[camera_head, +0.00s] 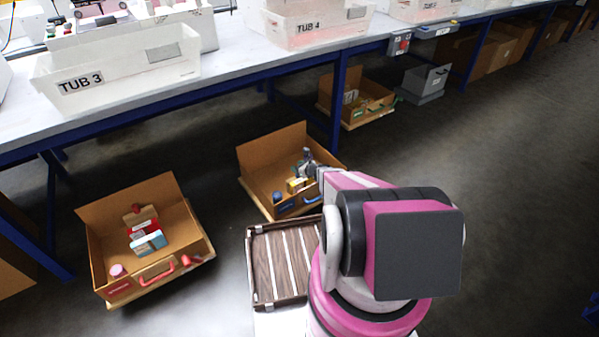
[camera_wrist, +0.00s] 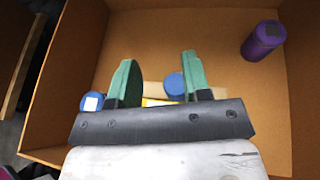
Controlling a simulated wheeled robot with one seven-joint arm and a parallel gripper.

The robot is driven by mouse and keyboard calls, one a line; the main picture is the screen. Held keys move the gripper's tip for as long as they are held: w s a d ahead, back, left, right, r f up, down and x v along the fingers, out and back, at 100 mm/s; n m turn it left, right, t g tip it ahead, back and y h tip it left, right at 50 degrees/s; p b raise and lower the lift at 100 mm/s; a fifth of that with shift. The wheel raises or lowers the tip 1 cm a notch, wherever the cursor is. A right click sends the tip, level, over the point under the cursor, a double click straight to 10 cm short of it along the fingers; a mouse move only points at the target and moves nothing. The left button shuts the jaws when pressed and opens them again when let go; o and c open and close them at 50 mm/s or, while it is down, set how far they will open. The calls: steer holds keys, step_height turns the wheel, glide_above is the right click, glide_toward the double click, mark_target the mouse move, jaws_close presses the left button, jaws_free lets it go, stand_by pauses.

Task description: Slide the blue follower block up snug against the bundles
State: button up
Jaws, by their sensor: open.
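The follower block (camera_wrist: 152,89) shows in the wrist view as a pale wooden strip with a round blue knob (camera_wrist: 174,86). A yellow bundle (camera_head: 295,186) stands in the middle cardboard box in the head view. Only a yellow sliver of it shows in the wrist view, just above the gripper's dark bar. My gripper (camera_wrist: 157,68) is open, with green-padded fingers. The knob appears between the fingers, nearer the right one; I cannot tell whether it touches. In the head view my gripper (camera_head: 309,166) is over this box. The gap between block and bundle is hidden.
A blue cylinder (camera_wrist: 91,102) stands near the box's left wall, and a purple cylinder (camera_wrist: 263,40) is at the right. The box (camera_head: 258,160) has a blue handle (camera_head: 313,198). Another box (camera_head: 103,240) with red parts is on the left. The bench (camera_head: 235,55) is behind.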

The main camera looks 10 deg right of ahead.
steer(key=s+a+r, duration=0.5)
steer(key=a+r, duration=0.1)
steer(key=a, duration=0.3)
steer(key=shift+a+r, duration=0.1)
